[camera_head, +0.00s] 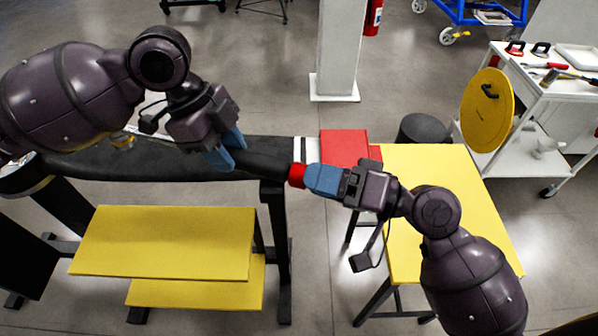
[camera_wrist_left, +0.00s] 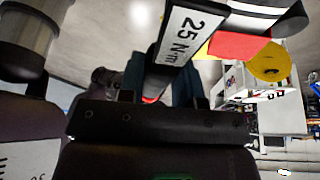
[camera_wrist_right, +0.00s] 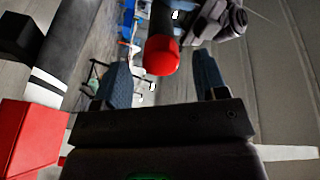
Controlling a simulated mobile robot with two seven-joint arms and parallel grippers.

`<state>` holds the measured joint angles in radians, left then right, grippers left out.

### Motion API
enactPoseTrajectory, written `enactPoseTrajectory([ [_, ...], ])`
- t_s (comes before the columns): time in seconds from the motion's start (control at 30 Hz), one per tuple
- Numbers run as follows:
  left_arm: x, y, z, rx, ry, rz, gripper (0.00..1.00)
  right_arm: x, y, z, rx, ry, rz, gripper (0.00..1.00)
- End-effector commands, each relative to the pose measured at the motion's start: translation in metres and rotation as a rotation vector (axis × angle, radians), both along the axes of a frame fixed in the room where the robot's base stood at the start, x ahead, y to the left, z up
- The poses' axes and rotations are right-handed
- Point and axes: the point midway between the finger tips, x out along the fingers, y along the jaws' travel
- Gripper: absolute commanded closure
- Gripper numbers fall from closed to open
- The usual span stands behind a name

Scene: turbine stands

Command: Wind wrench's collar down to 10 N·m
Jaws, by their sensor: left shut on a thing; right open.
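My left gripper (camera_head: 228,150) is shut on the dark wrench (camera_head: 262,165), near its middle, and holds it above the black bench. The wrench points right, its red collar (camera_head: 297,175) at the right end. In the left wrist view, a white label (camera_wrist_left: 182,40) beside the shaft reads 25 N·m. My right gripper (camera_head: 312,180) is open at the collar's right end. In the right wrist view the collar (camera_wrist_right: 162,55) lies between the two blue fingers (camera_wrist_right: 160,80), with a gap on both sides. The wrench's far end is hidden by my left gripper.
A long black bench (camera_head: 120,165) runs under the left arm, with yellow steps (camera_head: 165,240) in front. A red panel (camera_head: 345,145) and a yellow table (camera_head: 430,175) stand to the right. A white tool cart (camera_head: 500,170), a yellow disc (camera_head: 485,120) and a pillar (camera_head: 338,50) are behind.

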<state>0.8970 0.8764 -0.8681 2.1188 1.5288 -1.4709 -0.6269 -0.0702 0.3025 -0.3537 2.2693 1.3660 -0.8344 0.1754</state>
Motion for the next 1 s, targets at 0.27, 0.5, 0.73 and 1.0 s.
enactPoseTrajectory([
  [0.27,0.0004,-0.0002,0.001,-0.001,-0.002,0.0,1.0,0.0022,0.0068,0.0004,-0.001,-0.001,0.001,0.34],
  [0.5,0.0004,-0.0002,0.001,-0.001,-0.002,0.0,1.0,0.0021,0.0066,0.0003,-0.001,-0.001,0.001,0.34],
  [0.73,0.0004,-0.0002,0.001,-0.001,-0.002,0.0,1.0,0.0021,0.0063,0.0004,0.0,0.0,0.0,0.34],
  [1.0,0.0004,-0.0001,0.0011,-0.001,-0.002,0.0,1.0,0.0021,0.0064,0.0005,0.0,-0.001,0.0,0.69],
])
